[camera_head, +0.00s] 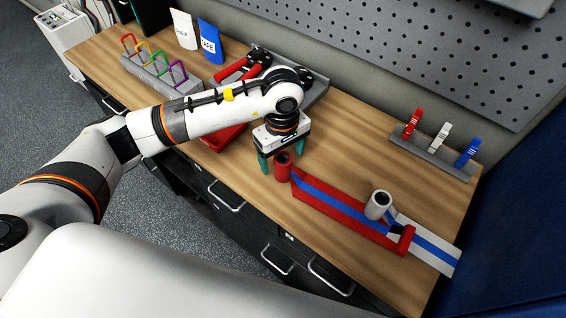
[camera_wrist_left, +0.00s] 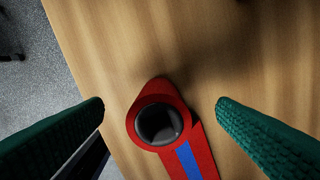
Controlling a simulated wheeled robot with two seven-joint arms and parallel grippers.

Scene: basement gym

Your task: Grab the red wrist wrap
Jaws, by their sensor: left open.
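The red wrist wrap (camera_head: 340,208) lies on the wooden bench, partly unrolled, with a blue stripe along its flat strip. Its rolled end (camera_head: 283,168) stands at the left, below my left gripper (camera_head: 277,164). In the left wrist view the red roll (camera_wrist_left: 160,115) with its dark hollow centre sits between the two open green fingers (camera_wrist_left: 160,108), apart from both. A white wrap (camera_head: 425,243) with a blue stripe lies at the right; its grey roll (camera_head: 378,204) stands beside the red strip's far end. My right gripper does not show.
A red tray (camera_head: 222,138) is partly hidden behind my left arm. A rack of coloured loops (camera_head: 160,72), two pouches (camera_head: 210,42) and red-handled tools (camera_head: 243,68) stand farther back. A clip rack (camera_head: 424,152) is by the pegboard (camera_head: 420,50). Bare bench (camera_head: 345,135) lies between.

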